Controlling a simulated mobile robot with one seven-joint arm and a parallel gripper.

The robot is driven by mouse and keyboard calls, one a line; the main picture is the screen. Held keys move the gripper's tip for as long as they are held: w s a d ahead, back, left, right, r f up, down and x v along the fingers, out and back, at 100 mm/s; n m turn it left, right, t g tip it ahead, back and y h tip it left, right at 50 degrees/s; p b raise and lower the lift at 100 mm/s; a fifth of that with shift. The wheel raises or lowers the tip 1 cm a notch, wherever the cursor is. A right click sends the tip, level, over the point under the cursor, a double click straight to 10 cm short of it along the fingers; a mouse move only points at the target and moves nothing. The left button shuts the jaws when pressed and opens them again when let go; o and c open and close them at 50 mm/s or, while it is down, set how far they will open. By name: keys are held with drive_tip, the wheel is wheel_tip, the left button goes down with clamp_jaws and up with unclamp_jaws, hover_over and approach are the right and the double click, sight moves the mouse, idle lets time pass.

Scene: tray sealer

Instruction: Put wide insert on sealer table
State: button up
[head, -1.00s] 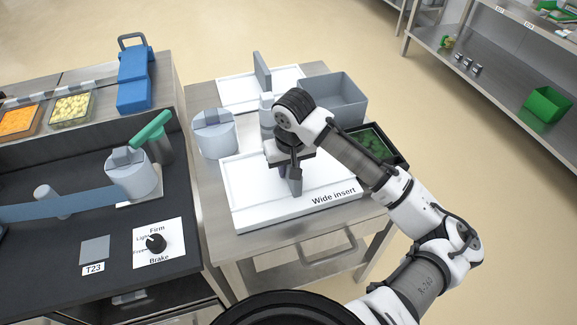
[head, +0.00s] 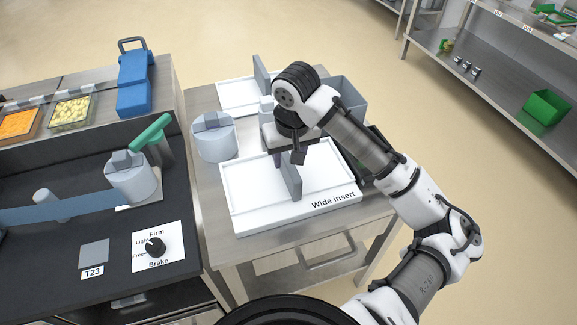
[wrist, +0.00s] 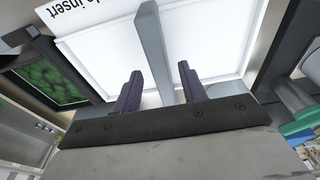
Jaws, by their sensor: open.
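A grey upright plate (head: 292,180), seemingly the wide insert, stands in the white tray (head: 250,216) labelled "Wide insert". It also shows in the wrist view as a grey bar (wrist: 152,40) running between the two dark fingers. My gripper (head: 287,160) is over the tray at the plate's far part. In the wrist view my gripper (wrist: 159,70) is open, one finger on each side of the plate, with gaps visible. The wrist hides part of the plate in the head view. I cannot tell which surface is the sealer table; a dark counter (head: 60,250) stands at left.
A second white tray (head: 232,98) with a grey plate (head: 261,76) lies behind. A grey cylinder (head: 213,140) stands left of the front tray. A grey bin (head: 350,98) and a green-filled dark tray (wrist: 52,82) are at right. The counter holds a knob panel (head: 170,252).

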drive_tip(key=shift+s+d+r, duration=0.1)
drive_tip(key=shift+s+r, duration=0.1)
drive_tip(key=shift+r, duration=1.15)
drive_tip(key=shift+s+r, duration=0.2)
drive_tip(key=shift+r, duration=1.15)
